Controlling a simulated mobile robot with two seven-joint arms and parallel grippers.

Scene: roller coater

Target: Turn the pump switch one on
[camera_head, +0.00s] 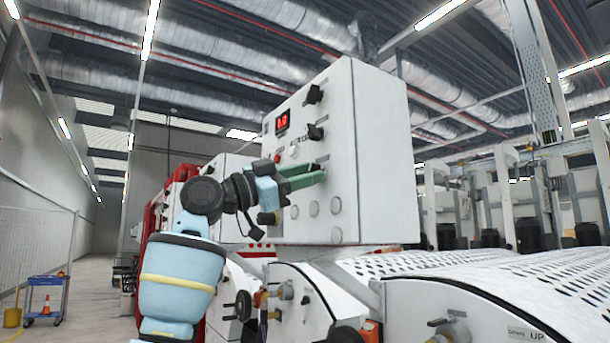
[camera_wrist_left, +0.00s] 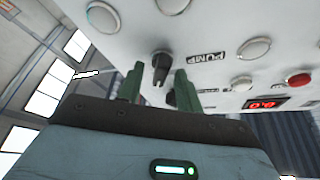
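The white control cabinet (camera_head: 362,150) carries black rotary switches on its panel. The upper switch (camera_head: 313,95) and the middle switch (camera_head: 316,132) show in the head view; my gripper partly covers the area below them. In the left wrist view, a black switch (camera_wrist_left: 160,66) sits beside a "PUMP" label (camera_wrist_left: 207,57). My left gripper (camera_head: 318,174) is at the panel with its green fingers apart. In the wrist view the switch appears in the gap between the fingertips (camera_wrist_left: 158,82); contact cannot be told. Another dark switch (camera_wrist_left: 171,97) is partly hidden by a finger. My right gripper is not in view.
A red-digit display (camera_head: 282,121), a red button (camera_head: 278,157) and several round pale buttons share the panel, with one pale button (camera_head: 336,206) below my gripper. Perforated white machine covers (camera_head: 470,270) extend right. A blue cart (camera_head: 46,297) stands far left on open floor.

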